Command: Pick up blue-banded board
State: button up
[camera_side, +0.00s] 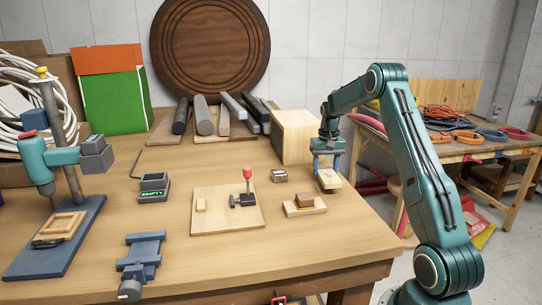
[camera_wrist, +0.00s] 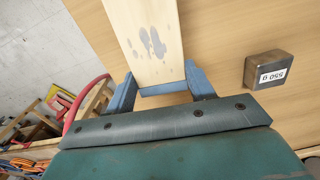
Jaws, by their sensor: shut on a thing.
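My gripper (camera_side: 328,168) is above the right part of the workbench, pointing down. It is shut on a pale wooden board (camera_side: 329,180), which hangs below the fingers near the bench's right edge. In the wrist view my gripper (camera_wrist: 162,88) has a blue finger on each side of the near end of the board (camera_wrist: 147,35). The board's face carries grey-blue blotches. A blue strip lies across its near end, and I cannot tell whether it is a band or part of my gripper. I cannot tell how high the board is above the bench.
A metal weight marked 550 g (camera_wrist: 267,70) lies close to the board; it also shows in the side view (camera_side: 279,176). A small wooden block on a base (camera_side: 304,205), a toggle-clamp board (camera_side: 225,211) and a display reading EMPTY (camera_side: 154,188) stand left. A wooden box (camera_side: 293,137) is behind.

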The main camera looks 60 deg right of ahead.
aim_at(325, 170)
notch_tip(325, 170, up, 17)
dwell(0.4)
dwell(0.5)
